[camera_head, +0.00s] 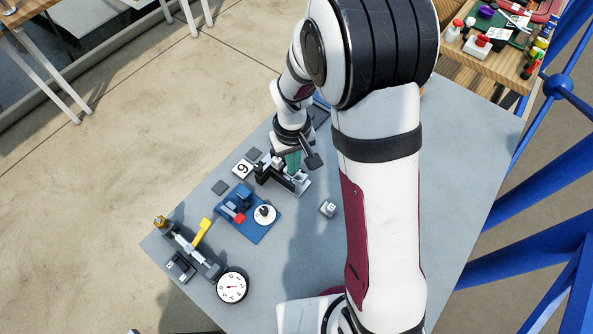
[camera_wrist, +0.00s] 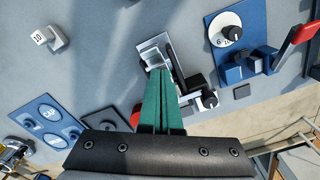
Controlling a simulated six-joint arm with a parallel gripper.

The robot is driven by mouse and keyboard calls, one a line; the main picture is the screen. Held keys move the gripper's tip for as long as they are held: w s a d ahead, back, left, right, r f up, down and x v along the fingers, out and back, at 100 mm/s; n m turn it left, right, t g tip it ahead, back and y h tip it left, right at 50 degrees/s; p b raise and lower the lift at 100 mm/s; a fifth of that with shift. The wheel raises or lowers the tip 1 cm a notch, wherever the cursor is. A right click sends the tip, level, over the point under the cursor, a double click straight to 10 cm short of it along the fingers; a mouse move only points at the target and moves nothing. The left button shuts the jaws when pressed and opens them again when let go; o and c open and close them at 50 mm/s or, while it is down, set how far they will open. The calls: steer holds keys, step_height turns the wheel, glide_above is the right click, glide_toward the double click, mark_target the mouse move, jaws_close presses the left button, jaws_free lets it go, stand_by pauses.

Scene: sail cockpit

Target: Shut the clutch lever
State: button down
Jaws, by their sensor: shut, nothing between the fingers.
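My gripper (camera_head: 294,162) is shut and empty, its green fingers (camera_wrist: 160,85) pointing down at a black-and-silver fixture (camera_head: 283,178). In the wrist view the fingertips overlap the silver plate of this fixture (camera_wrist: 154,48); I cannot tell whether they touch it. Two levers show, and neither is labelled as the clutch. A red-tipped lever (camera_wrist: 303,28) rises at a slant from a blue block on the blue panel (camera_head: 253,230); the red part also shows in the head view (camera_head: 239,217). A yellow lever (camera_head: 202,232) sticks out from a grey rail fixture (camera_head: 207,258).
A white dial with a black knob (camera_head: 264,214) sits on the blue panel. A round gauge (camera_head: 232,287) stands at the table's front left. A small numbered block (camera_head: 328,208) lies right of the fixture. My arm hides much of the table's right side.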

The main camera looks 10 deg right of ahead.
steer(key=shift+f, duration=0.1)
step_height(320, 180, up, 7)
stand_by(0.6)
steer(key=s+d+r+m+y, duration=0.1)
steer(key=s+r+m, duration=0.3)
steer(key=s, duration=0.6)
steer(key=s+d+r+m, duration=0.1)
steer(key=s+r+m, duration=0.3)
steer(key=s, duration=0.7)
steer(key=shift+s+d+r+m+y, duration=0.3)
steer(key=shift+d+r+y, duration=0.1)
steer(key=shift+r, duration=0.1)
